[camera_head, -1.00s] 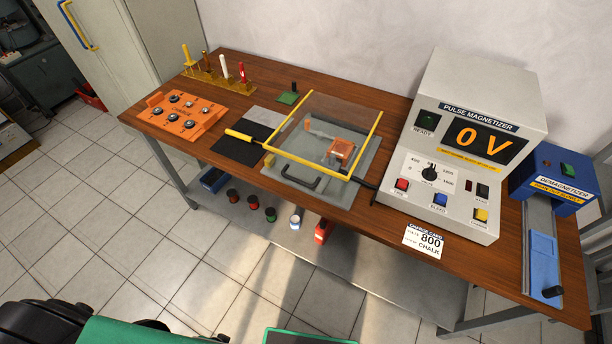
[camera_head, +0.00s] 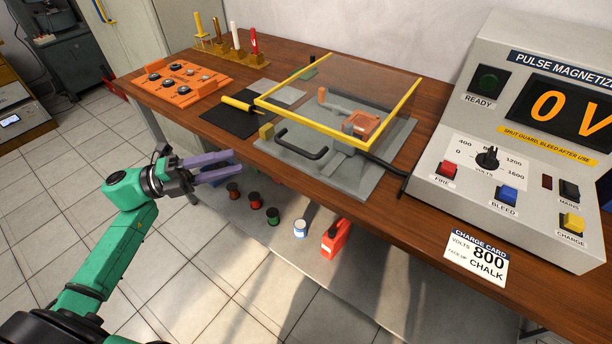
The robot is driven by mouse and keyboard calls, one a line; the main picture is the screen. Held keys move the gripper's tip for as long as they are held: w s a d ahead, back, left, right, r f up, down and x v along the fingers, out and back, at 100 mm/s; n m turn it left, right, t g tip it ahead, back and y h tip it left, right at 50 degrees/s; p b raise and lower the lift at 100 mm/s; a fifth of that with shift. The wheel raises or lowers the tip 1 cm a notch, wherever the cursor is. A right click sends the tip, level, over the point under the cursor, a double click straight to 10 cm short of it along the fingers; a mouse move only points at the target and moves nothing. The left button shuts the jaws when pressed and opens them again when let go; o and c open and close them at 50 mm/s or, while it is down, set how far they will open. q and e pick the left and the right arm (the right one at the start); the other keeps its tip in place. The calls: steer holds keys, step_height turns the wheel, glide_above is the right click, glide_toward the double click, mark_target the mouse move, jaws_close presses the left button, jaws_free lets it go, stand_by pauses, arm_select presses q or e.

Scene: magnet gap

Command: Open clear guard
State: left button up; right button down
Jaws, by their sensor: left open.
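The clear guard (camera_head: 345,85) is a see-through panel with a yellow frame, over a grey fixture base (camera_head: 355,180) on the wooden bench. Under it is an orange-copper block (camera_head: 361,123). A black bar handle (camera_head: 300,143) shows at the front of the fixture, below the frame's front edge; I cannot tell whether it joins the guard. My left gripper (camera_head: 229,166) has purple fingers, open and empty, in front of the bench edge, left of the guard and apart from it. My right gripper is out of view.
The pulse magnetizer (camera_head: 520,130) stands right, reading 0 V, with a charge card (camera_head: 475,258) before it. A yellow-handled tool (camera_head: 240,104) lies on a black mat left of the guard. An orange tray (camera_head: 176,85) is farther left. Spools and a red can (camera_head: 335,239) sit on the lower shelf.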

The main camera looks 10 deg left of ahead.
mark_target(296, 147)
arm_select(q)
steer(key=shift+m+g, duration=0.3)
steer(key=shift+m, duration=0.1)
steer(key=p+x, duration=0.1)
steer(key=x, duration=0.3)
steer(key=p+x, duration=0.1)
steer(key=x, duration=0.4)
steer(key=r+p+x, duration=0.1)
steer(key=x, duration=0.3)
steer(key=shift+s+d, duration=0.25)
steer(key=shift+s, duration=0.1)
steer(key=shift+w+d, duration=0.15)
steer(key=shift+d, duration=0.35)
jaws_close()
steer(key=shift+f, duration=0.1)
